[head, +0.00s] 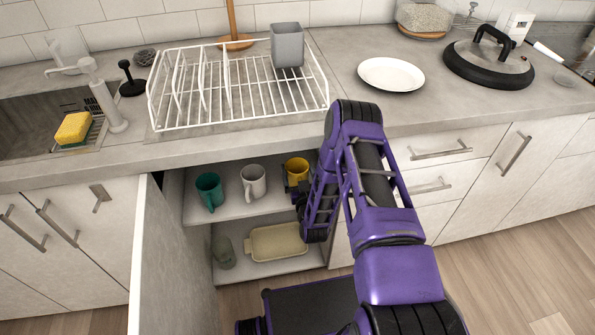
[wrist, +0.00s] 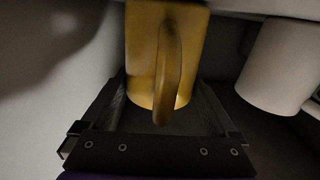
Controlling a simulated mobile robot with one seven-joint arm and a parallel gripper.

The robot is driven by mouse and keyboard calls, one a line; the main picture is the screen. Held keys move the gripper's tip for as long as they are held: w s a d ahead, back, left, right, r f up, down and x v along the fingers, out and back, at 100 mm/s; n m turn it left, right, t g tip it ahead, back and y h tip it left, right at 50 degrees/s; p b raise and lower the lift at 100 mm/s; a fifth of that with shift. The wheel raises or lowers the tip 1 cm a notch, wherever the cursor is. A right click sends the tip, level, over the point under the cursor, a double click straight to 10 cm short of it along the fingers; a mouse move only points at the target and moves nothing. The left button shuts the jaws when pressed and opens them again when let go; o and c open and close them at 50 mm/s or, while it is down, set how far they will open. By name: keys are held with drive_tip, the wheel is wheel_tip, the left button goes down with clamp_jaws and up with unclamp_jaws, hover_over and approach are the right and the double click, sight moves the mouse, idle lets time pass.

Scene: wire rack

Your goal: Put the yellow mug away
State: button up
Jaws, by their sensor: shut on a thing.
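The yellow mug (head: 297,170) is inside the open lower cabinet, at the right end of the upper shelf (head: 228,205). In the wrist view the yellow mug (wrist: 168,60) fills the upper middle, with its handle facing the camera. My gripper (head: 294,190) is shut on it, with a finger on either side of the mug in the wrist view (wrist: 165,110). My arm hides part of the gripper in the head view. I cannot tell whether the mug's base touches the shelf.
A white mug (head: 253,182) and a green mug (head: 210,191) stand left of it on the shelf. A beige tray (head: 277,243) and a grey-green bottle (head: 223,251) are below. The open cabinet door (head: 146,255) is at left. A wire rack (head: 240,104) holds a grey cup (head: 287,45).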

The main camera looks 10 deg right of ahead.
drive_tip(key=shift+f, duration=0.1)
drive_tip(key=o, duration=1.3)
drive_tip(key=s+p, duration=0.1)
drive_tip(key=s, duration=1.1)
